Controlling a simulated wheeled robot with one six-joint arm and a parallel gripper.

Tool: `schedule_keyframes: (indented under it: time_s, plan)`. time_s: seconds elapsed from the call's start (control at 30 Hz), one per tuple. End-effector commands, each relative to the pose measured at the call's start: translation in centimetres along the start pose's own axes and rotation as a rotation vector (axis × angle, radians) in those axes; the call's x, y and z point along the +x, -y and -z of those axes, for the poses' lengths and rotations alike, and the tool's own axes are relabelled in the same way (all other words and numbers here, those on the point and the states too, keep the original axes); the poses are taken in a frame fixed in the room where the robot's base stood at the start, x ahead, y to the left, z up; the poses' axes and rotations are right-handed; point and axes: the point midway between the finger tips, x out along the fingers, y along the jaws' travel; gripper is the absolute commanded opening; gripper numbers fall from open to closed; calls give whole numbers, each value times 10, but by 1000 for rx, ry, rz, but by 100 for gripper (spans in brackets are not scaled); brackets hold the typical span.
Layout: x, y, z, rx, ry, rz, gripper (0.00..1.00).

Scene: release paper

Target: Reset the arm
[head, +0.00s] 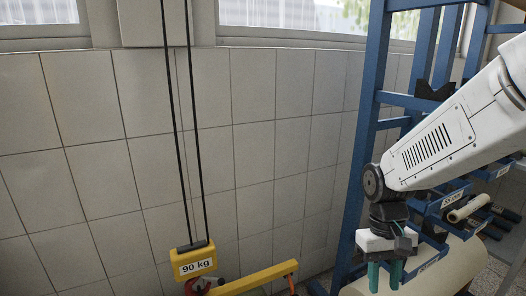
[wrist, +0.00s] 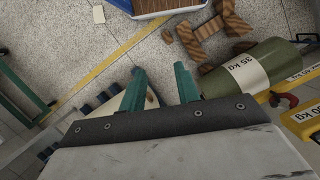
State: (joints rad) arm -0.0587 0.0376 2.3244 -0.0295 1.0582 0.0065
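My arm (head: 450,130) reaches in from the right in the head view and bends down at the wrist. My gripper (head: 385,277) hangs at its end with two teal fingers pointing down. In the wrist view my gripper (wrist: 160,84) shows the fingers apart with nothing held between them.
A blue rack (head: 362,140) stands behind my arm, with a pale roll (head: 452,266) low by the gripper. A yellow 90 kg block (head: 193,262) hangs on black cables at left. The wrist view shows a green 35 kg cylinder (wrist: 250,68) and brown wooden pieces (wrist: 232,22) on the floor.

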Motion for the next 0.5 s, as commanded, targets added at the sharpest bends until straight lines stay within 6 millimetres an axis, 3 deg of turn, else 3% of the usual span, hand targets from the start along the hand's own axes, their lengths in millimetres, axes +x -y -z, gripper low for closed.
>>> schedule_keyframes:
  time_s: [0.1,0.3,0.5]
  plan:
    - [-22,-2,-45,13,-29,9,32]
    - [-44,-3,-110,34,-96,22,32]
    - [-57,-4,-154,54,-229,28,32]
